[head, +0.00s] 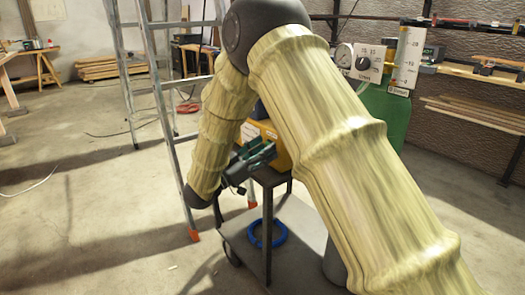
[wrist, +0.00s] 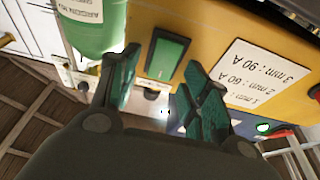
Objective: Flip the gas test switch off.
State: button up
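In the wrist view a green rocker switch (wrist: 167,55) in a dark frame sits on the yellow front of a machine, seen upside down. I see no readable label naming it as the gas test switch, and I cannot tell its on or off position. My gripper (wrist: 162,60) is open and empty, its two dark teal fingers apart on either side of the rocker. Whether they touch the panel is unclear. A small metal fitting (wrist: 152,84) shows between the fingers. In the head view my gripper (head: 258,156) is in front of the yellow machine (head: 286,158), partly hidden by my arm.
The machine stands on a grey cart (head: 290,225) with a blue coiled hose (head: 267,234) on its lower shelf. A green gas cylinder (head: 387,112) stands at right, near a gauge panel (head: 362,62). A ladder (head: 165,100) stands close at left.

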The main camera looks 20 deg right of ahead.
jog(key=shift+a, duration=0.1)
jog(key=v, duration=1.1)
jog(key=shift+a, duration=0.4)
jog(key=shift+s+f, duration=0.2)
jog(key=shift+s, duration=0.05)
